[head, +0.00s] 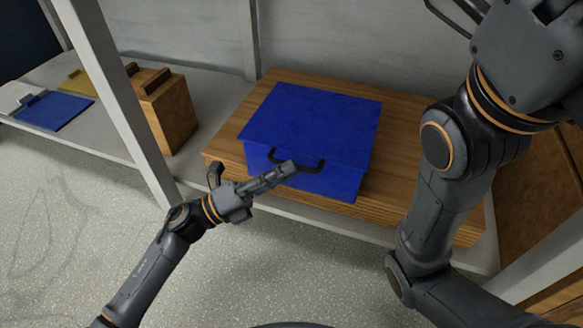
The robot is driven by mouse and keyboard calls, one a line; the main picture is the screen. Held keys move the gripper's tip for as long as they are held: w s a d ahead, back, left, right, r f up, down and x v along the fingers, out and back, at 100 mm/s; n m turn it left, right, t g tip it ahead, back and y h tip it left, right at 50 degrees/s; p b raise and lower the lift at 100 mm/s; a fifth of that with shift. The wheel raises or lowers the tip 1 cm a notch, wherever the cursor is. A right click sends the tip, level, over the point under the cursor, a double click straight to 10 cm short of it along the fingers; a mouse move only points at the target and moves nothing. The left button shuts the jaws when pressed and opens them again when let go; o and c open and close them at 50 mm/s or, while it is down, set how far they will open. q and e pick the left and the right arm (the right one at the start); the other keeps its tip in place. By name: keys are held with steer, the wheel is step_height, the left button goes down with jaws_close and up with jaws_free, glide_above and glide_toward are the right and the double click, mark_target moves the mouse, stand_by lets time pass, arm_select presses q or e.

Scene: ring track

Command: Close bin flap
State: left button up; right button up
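The blue bin (320,181) is a box standing on a wooden board in the middle of the head view. Its flat blue flap (315,122) lies over the top, and no opening shows from here.
The wooden board (410,112) rests on a grey shelf (205,92). Speckled floor (285,265) is clear in front.

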arm_select(q)
steer(key=v, duration=1)
steer(key=shift+s, duration=0.2)
